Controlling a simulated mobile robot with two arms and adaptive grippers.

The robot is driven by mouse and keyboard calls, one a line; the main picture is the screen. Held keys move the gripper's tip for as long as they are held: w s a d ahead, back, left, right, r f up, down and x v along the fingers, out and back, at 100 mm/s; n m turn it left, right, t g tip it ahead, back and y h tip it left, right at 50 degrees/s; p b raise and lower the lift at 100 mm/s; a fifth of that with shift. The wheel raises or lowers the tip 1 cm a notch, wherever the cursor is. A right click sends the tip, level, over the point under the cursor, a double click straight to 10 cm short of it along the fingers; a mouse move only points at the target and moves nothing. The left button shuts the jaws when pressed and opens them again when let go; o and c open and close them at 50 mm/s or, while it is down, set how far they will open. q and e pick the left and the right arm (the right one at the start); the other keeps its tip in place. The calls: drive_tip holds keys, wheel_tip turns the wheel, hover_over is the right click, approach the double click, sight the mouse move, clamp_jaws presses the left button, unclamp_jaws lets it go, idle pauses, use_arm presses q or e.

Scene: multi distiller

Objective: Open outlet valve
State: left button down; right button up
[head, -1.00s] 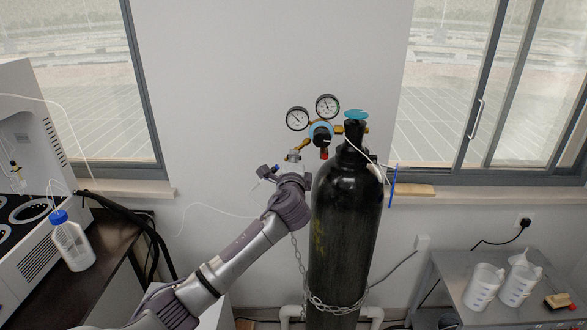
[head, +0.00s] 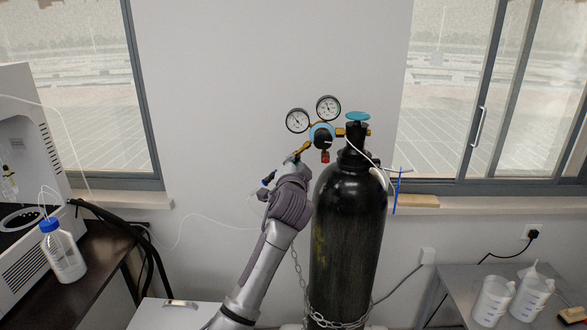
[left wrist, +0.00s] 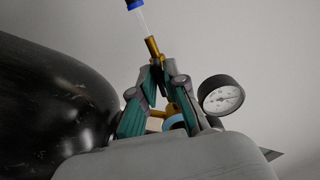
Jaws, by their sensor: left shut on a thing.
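The black gas cylinder (head: 347,235) stands upright with a teal knob (head: 358,117) on top. Its regulator (head: 323,137) has two round gauges and a brass outlet branch (head: 304,147) running down left. My left gripper (head: 290,163) is at the end of this branch, left of the cylinder. In the left wrist view my left gripper (left wrist: 160,72) is shut around the brass outlet valve fitting (left wrist: 152,47), partly hidden between the fingers. A clear tube with a blue end (left wrist: 136,4) sticks out beyond it. One gauge (left wrist: 221,96) shows beside the right finger. My right gripper is not in view.
A chain (head: 335,322) loops round the cylinder. A thin white hose (head: 205,218) runs left from the outlet. A blue-capped bottle (head: 62,250) stands on the left bench. White beakers (head: 492,299) stand on the right table. The wall behind is bare.

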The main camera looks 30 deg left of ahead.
use_arm(q)
drive_tip(key=shift+f+n, duration=0.15)
drive_tip(key=shift+n, duration=0.45)
drive_tip(key=c, duration=1.2)
unclamp_jaws()
drive_tip(key=v, duration=1.2)
